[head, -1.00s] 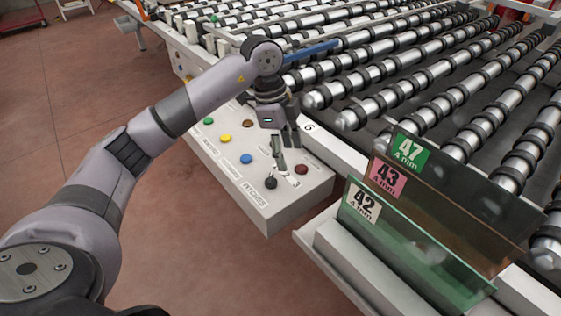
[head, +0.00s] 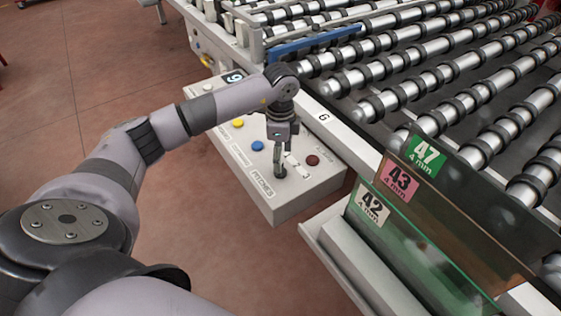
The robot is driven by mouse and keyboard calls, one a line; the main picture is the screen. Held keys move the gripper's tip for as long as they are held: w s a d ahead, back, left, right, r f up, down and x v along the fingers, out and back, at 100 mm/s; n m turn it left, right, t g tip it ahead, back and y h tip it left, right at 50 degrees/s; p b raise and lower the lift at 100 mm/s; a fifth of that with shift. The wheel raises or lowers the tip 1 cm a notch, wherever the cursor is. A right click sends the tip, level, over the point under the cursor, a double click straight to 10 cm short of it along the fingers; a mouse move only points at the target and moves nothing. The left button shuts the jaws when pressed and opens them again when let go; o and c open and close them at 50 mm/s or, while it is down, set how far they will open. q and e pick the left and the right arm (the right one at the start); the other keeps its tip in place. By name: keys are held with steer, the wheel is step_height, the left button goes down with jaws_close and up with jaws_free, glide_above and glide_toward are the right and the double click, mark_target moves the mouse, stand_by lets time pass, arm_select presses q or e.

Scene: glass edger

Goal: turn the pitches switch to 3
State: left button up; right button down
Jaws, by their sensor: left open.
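The control panel (head: 292,207) is a light box with coloured buttons and a label reading PITCHES near its front corner. Beside that label is the small black pitches switch (head: 280,172). Printed numbers, among them 2 and 3, run to the right of it. My left gripper (head: 281,163) points down at the switch, its fingertips right at the knob and partly covering it. The jaws are open. I cannot tell whether they touch the knob, and the way its pointer faces is unclear. My right gripper is out of view.
Blue (head: 258,145), yellow (head: 238,123) and dark red (head: 313,160) buttons sit close around the gripper. Glass sheets tagged 42, 43 and 47 (head: 425,155) stand at the right. The roller conveyor (head: 430,75) lies behind. Open floor is at left.

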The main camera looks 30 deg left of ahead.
arm_select(q)
steer(key=shift+f, duration=2.1)
steer(key=c, duration=1.1)
